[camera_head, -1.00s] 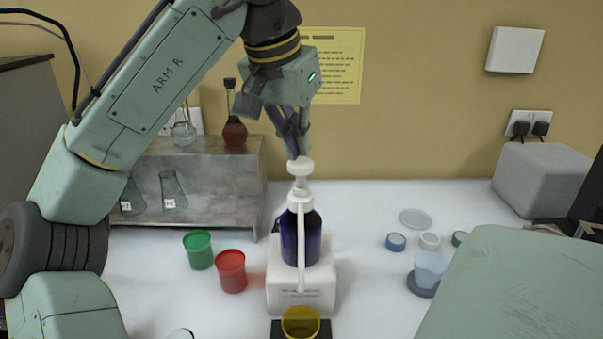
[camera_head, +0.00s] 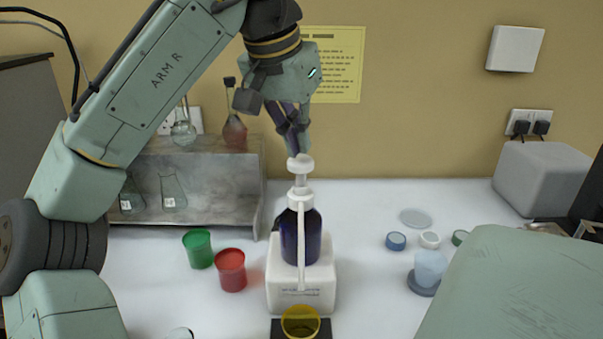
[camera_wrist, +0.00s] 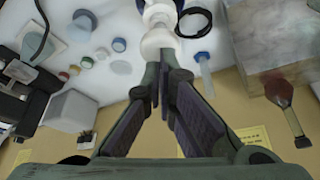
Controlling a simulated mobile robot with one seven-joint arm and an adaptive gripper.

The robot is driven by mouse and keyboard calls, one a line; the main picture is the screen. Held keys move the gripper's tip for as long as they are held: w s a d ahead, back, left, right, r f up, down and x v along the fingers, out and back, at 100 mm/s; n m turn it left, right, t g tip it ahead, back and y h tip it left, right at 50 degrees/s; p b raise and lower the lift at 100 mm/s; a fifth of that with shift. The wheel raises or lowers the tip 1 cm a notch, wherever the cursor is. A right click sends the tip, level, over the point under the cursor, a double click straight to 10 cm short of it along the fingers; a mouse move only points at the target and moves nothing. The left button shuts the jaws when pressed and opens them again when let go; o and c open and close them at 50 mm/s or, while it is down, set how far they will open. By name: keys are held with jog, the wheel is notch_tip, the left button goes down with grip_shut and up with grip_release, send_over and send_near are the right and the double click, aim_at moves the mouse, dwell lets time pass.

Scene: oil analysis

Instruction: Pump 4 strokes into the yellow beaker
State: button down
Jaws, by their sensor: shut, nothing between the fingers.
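A dark blue pump bottle (camera_head: 310,240) with a white pump head (camera_head: 300,165) stands upright on a white block (camera_head: 316,292). Its long white spout tube points down at the front. The yellow beaker (camera_head: 301,322) sits on a dark pad in front of the block, below the spout. My gripper (camera_head: 302,151) is shut and empty, fingers pointing down, right at the top of the pump head; I cannot tell whether they touch. In the wrist view the shut fingertips (camera_wrist: 160,70) lie just by the white pump head (camera_wrist: 158,42).
A green beaker (camera_head: 198,249) and a red beaker (camera_head: 231,270) stand left of the block. A grey metal shelf (camera_head: 215,190) with flasks is behind them. Small lids (camera_head: 396,242) and a pale cup (camera_head: 430,268) lie to the right.

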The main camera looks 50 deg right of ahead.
aim_at(300, 159)
jog(key=shift+f+b, duration=0.75)
jog(key=shift+f, duration=0.8)
jog(key=shift+r, duration=0.1)
jog(key=shift+r+p, duration=0.85)
jog(key=shift+p, duration=0.15)
jog(key=shift+r, duration=0.85)
notch_tip(300, 159, up, 6)
